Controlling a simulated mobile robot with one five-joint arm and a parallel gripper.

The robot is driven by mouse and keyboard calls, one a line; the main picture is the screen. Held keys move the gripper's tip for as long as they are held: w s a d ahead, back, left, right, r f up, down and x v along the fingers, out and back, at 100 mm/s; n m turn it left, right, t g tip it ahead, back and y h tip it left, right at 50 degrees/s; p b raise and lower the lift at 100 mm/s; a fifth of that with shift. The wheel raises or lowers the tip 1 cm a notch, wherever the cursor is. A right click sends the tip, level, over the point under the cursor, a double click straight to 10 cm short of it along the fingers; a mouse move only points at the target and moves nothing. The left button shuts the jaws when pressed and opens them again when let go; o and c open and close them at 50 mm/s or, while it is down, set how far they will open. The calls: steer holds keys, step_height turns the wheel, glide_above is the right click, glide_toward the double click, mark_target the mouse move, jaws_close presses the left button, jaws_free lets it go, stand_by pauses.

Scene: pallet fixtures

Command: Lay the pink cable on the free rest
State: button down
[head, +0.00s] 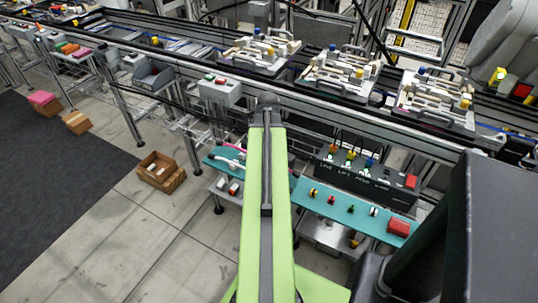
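A thin pinkish strip (226,163) lies on the left end of the teal shelf, left of my green arm; it may be the pink cable, but it is too small to be sure. Three pallets with pale fixtures stand on the conveyor: a left one (262,52), a middle one (340,75) and a right one (434,100). Each carries pale blocks with small blue and yellow parts. I cannot tell which part is the free rest. My green arm reaches up the middle to a dark joint at the conveyor's near edge. My gripper cannot be made out.
A grey button box (220,91) is mounted at the conveyor's near side. A cardboard box (160,171) stands on the floor. Floor at lower left is clear.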

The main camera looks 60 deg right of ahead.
steer(key=shift+f, duration=0.25)
stand_by(0.5)
steer(key=c, duration=1.5)
jaws_free()
steer(key=shift+o, duration=0.2)
steer(key=shift+r, duration=0.15)
step_height(320, 180, up, 17)
steer(key=p, duration=1.7)
steer(key=shift+w+r, duration=0.1)
